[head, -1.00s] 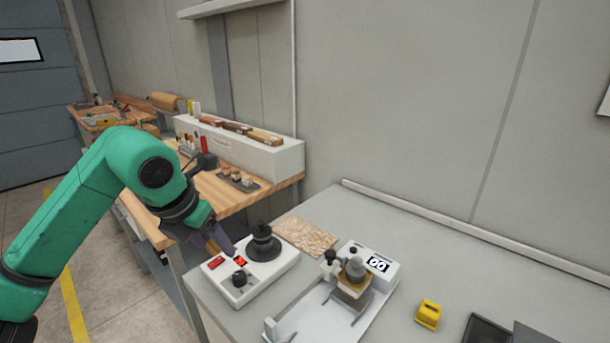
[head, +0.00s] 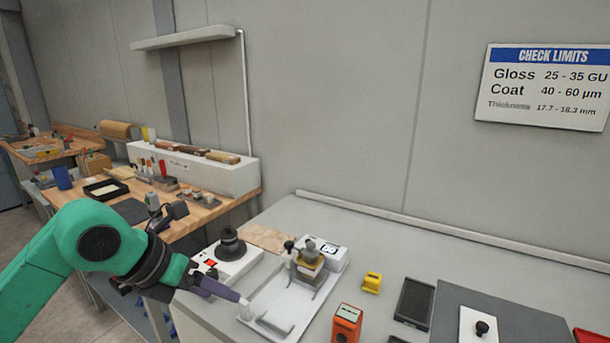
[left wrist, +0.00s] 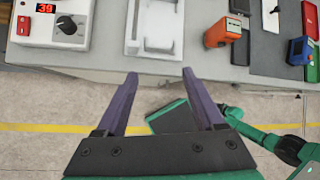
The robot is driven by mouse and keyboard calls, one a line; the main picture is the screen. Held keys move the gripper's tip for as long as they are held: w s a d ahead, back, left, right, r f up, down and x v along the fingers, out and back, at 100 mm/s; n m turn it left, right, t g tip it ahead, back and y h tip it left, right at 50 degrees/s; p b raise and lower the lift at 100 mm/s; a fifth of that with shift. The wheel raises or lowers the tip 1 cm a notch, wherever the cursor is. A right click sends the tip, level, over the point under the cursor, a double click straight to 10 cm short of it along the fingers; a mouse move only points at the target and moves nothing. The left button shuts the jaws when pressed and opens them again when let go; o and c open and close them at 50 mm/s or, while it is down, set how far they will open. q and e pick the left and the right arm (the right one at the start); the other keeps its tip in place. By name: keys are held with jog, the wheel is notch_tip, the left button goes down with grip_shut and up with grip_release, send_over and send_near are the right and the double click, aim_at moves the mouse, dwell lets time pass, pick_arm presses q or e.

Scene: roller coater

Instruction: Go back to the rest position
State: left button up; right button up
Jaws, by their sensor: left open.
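My left gripper (head: 228,296) is at the left front of the grey bench (head: 400,232), with its purple fingers in front of the white tray device. In the left wrist view the left gripper (left wrist: 165,80) has its two fingers spread apart, with nothing between them. The fingertips overlap the bench's front edge in that view, with the floor beneath. My right gripper is not clearly seen; a green arm part of mine shows at the lower right of the left wrist view.
A white box with a dial (head: 225,262) and a white tray device (head: 265,297) stand on the bench. An orange meter (head: 347,324), a yellow block (head: 372,282) and a dark tray (head: 414,302) are to the right. A wooden bench (head: 205,211) stands behind left.

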pick_arm(q)
jog(key=s+d+r+n+t+h, duration=0.3)
jog(key=s+d+r+h, duration=0.1)
jog(key=d+r+h, duration=0.9)
jog(key=w+a+n+t+y, duration=0.65)
jog(key=a+n+t, duration=0.25)
jog(key=n+t, duration=0.55)
jog(key=a+f+n+g+y, duration=0.3)
jog(key=a+f+n+y, duration=0.3)
jog(key=f+n, duration=0.25)
jog(key=a+f+n+g+y, duration=0.4)
jog(key=a+f+n+y, duration=0.35)
jog(key=f, duration=0.25)
jog(key=s+d+f+n+g+h, duration=0.2)
jog(key=s+f+n+g, duration=0.2)
jog(key=s+f+g, duration=1.2)
jog(key=s+f+t, duration=0.1)
jog(key=s+f, duration=0.1)
jog(key=f, duration=1.2)
jog(key=s+f+t, duration=0.2)
jog(key=s+f, duration=0.1)
jog(key=f, duration=1.2)
jog(key=s+a+f+g, duration=0.1)
jog(key=s+a+f, duration=0.1)
jog(key=s+f, duration=1.3)
jog(key=shift+s+a, duration=0.35)
jog(key=shift+s, duration=0.45)
pick_arm(e)
jog(key=shift+s, duration=0.65)
